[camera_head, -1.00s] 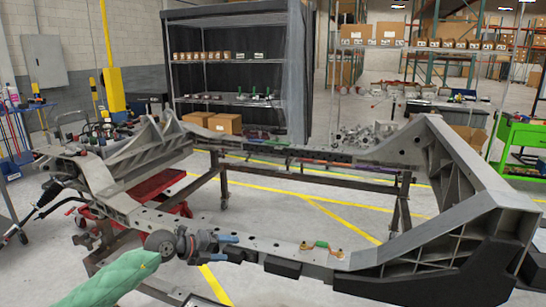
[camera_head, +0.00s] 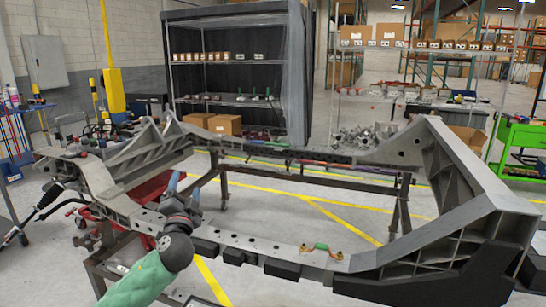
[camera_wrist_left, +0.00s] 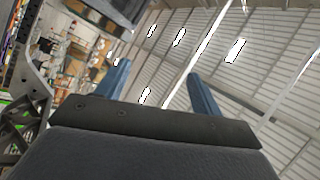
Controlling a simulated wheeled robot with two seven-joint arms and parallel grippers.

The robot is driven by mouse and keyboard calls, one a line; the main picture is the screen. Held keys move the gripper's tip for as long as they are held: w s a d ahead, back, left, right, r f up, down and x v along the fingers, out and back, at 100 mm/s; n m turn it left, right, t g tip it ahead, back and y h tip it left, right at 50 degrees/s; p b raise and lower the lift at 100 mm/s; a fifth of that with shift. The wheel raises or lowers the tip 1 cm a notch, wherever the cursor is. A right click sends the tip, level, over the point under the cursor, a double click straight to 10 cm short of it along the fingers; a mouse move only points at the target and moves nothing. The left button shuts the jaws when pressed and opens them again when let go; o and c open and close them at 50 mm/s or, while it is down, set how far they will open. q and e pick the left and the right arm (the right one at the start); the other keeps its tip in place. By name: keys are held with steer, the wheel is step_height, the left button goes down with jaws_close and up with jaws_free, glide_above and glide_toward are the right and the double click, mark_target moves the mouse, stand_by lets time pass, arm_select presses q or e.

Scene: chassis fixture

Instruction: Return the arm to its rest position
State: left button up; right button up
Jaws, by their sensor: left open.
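My left arm comes in at the bottom left of the head view in a green sleeve. My left gripper (camera_head: 184,189) points upward in front of the near left part of the grey chassis frame (camera_head: 262,246). Its two blue fingers are apart with nothing between them. In the left wrist view the open fingers (camera_wrist_left: 158,76) stand against the ceiling, with no object between them. The gripper hides a bit of the near rail and the red item behind. My right gripper does not show.
A red cart (camera_head: 148,188) is under the frame's left side. A green workbench (camera_head: 522,135) stands at the right. A shelf rack (camera_head: 228,62) is behind. Air above the frame is free.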

arm_select(q)
steer(key=s+d+f+n+g+p, duration=0.1)
steer(key=s+f+n+g, duration=0.2)
steer(key=s+f+g, duration=0.55)
steer(key=s+d+f+n+g+p, duration=0.1)
steer(key=s+f+n+g+p, duration=0.3)
steer(key=f, duration=0.8)
steer(key=s+d+f+g+h+p, duration=0.1)
steer(key=s+f, duration=0.5)
steer(key=s, duration=0.6)
steer(key=s+d+f+g+h+p, duration=0.1)
steer(key=s+d+f+g, duration=0.3)
steer(key=s, duration=0.7)
steer(key=s+d+f+n+g+h+p, duration=0.1)
steer(key=s+d+f+g+h, duration=0.1)
steer(key=s+f, duration=0.6)
steer(key=s+d, duration=0.1)
steer(key=s, duration=0.3)
steer(key=shift+s, duration=0.35)
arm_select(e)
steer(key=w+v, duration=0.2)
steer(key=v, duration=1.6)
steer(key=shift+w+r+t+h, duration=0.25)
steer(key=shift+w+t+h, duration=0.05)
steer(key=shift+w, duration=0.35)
arm_select(q)
steer(key=shift+f+g, duration=0.1)
steer(key=shift+g, duration=0.15)
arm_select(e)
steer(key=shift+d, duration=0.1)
